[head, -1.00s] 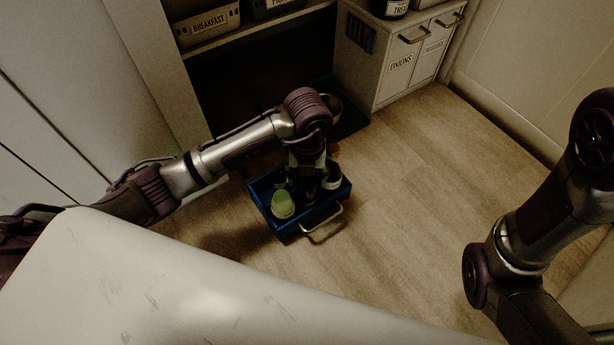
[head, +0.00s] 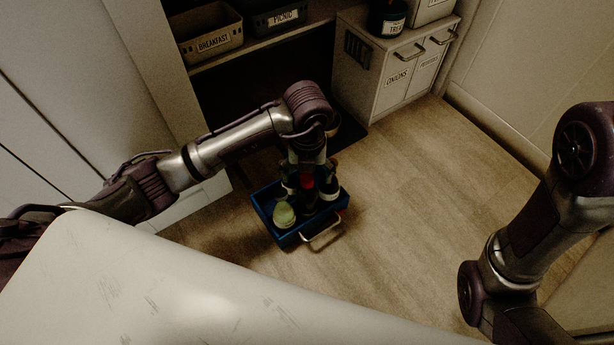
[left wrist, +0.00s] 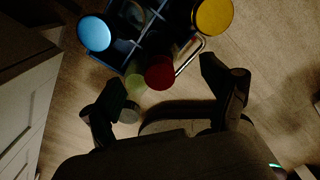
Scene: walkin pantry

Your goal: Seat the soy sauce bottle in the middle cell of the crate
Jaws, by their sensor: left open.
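A blue divided crate (head: 274,234) with a pale handle stands on the floor in the head view; its dividers (left wrist: 124,46) show in the left wrist view. A dark bottle with a red cap (head: 307,183), which looks like the soy sauce bottle, stands near the crate's middle. Its red cap (left wrist: 159,72) lies just beyond my fingers in the left wrist view; its base is hidden, so I cannot tell its exact cell. My left gripper (head: 308,152) is above the crate, fingers (left wrist: 166,98) apart and empty. My right gripper is out of view.
Blue (left wrist: 95,33) and yellow (left wrist: 212,15) caps flank the red one. Floor to the right is clear.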

